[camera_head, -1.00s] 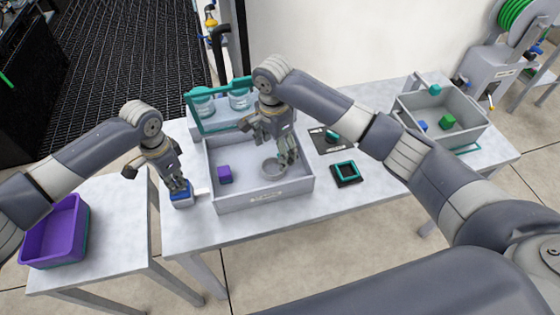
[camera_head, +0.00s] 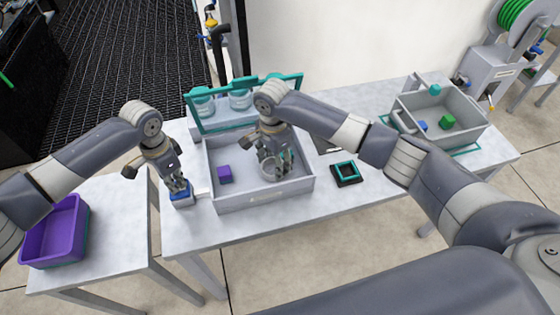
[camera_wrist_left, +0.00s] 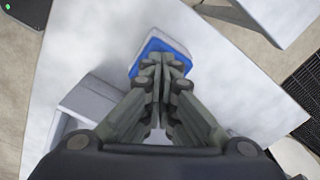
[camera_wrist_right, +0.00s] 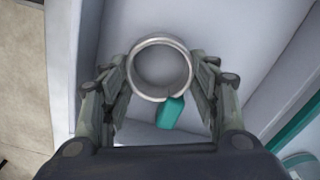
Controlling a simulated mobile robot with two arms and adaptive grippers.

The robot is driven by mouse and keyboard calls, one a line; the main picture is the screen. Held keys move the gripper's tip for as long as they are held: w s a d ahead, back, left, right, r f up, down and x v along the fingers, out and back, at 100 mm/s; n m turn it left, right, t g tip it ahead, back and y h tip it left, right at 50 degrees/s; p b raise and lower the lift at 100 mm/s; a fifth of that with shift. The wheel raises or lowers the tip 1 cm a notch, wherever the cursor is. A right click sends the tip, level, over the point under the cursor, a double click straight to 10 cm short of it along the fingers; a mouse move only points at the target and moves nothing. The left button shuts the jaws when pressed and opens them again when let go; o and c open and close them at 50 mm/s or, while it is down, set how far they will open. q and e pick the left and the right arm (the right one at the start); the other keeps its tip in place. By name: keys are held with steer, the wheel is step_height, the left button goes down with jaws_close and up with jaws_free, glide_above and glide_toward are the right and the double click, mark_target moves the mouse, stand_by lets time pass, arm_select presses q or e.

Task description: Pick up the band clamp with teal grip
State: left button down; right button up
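The band clamp, a grey metal ring (camera_wrist_right: 161,70) with a teal grip (camera_wrist_right: 170,112), lies in the large grey tote (camera_head: 262,199). In the head view the ring (camera_head: 267,170) is partly hidden by my right gripper (camera_head: 277,172). My right gripper is open, and in the right wrist view its fingers (camera_wrist_right: 160,72) stand on either side of the ring with gaps. Contact does not show. My left gripper (camera_wrist_left: 163,62) has its fingertips together over a blue-topped block (camera_wrist_left: 160,46) on the table. Whether they touch the block is unclear.
The tote's walls surround my right gripper. A teal frame (camera_head: 250,82) stands behind it. A black square with a teal frame (camera_head: 346,173) lies right of the tote. A second grey bin (camera_head: 467,139) stands further right.

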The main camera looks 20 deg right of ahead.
stand_by(0.3)
step_height(320, 180, up, 7)
steer(key=s+r, duration=0.1)
steer(key=s, duration=0.9)
steer(key=s+r, duration=0.2)
steer(key=s, duration=0.8)
steer(key=shift+r, duration=0.25)
arm_select(q)
step_height(320, 180, up, 10)
stand_by(1.3)
stand_by(0.8)
